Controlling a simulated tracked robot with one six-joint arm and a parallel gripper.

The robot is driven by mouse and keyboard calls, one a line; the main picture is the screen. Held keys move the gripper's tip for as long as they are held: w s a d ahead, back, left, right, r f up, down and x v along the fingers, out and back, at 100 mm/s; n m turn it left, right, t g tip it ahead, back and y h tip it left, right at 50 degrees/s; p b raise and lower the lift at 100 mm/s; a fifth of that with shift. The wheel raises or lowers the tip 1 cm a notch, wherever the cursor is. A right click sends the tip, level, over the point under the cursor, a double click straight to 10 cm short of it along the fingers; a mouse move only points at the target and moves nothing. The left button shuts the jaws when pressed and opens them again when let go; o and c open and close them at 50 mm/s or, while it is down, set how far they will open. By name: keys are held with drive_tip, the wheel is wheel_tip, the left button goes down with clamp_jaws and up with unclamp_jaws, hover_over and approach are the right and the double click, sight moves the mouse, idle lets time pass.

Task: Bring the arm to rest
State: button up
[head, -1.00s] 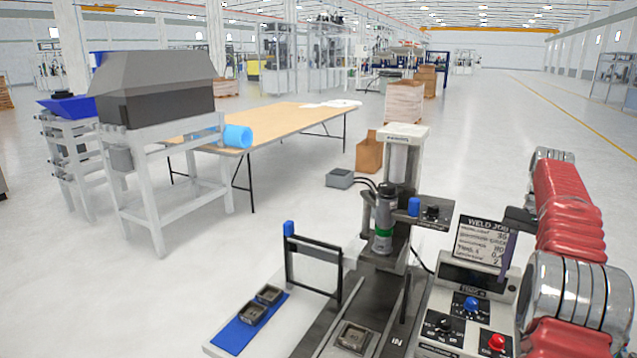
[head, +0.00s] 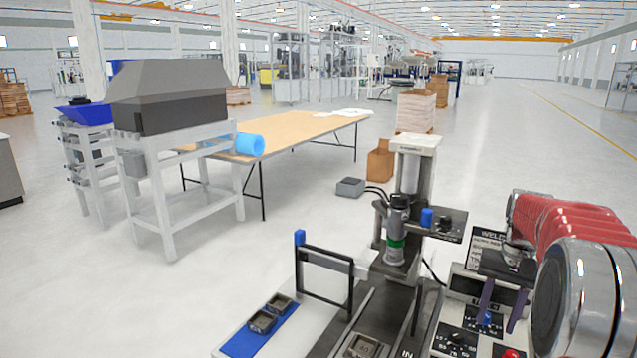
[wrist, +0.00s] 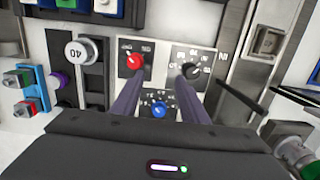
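My gripper (head: 499,318) is at the lower right of the head view, in front of the control panel (head: 448,346). Its two purple fingers are apart, with nothing held between them. In the wrist view my gripper (wrist: 159,92) points at the panel face. A blue knob (wrist: 158,110) shows between the fingers, a red knob (wrist: 134,60) near the left one and a black knob (wrist: 193,68) near the right one. Whether the fingers touch the panel cannot be told. My red-sleeved arm is bent at the right edge and hides part of the weld sign (head: 486,246).
A press-like weld station (head: 398,235) stands left of the panel. A long table (head: 300,128) and a grey machine (head: 170,100) stand behind. Open floor lies between.

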drive_tip(key=s+a+r+n+t, duration=0.2)
drive_tip(key=s+a+n+t, duration=0.1)
drive_tip(key=s+a, duration=0.7)
drive_tip(key=s+a+r+n+t, duration=0.2)
drive_tip(key=s+a, duration=0.8)
drive_tip(key=a, duration=0.8)
drive_tip(key=shift+s+a+r+n+t+h, duration=0.15)
drive_tip(key=shift+s+a+n+t+h, duration=0.2)
drive_tip(key=shift+n+t, duration=0.45)
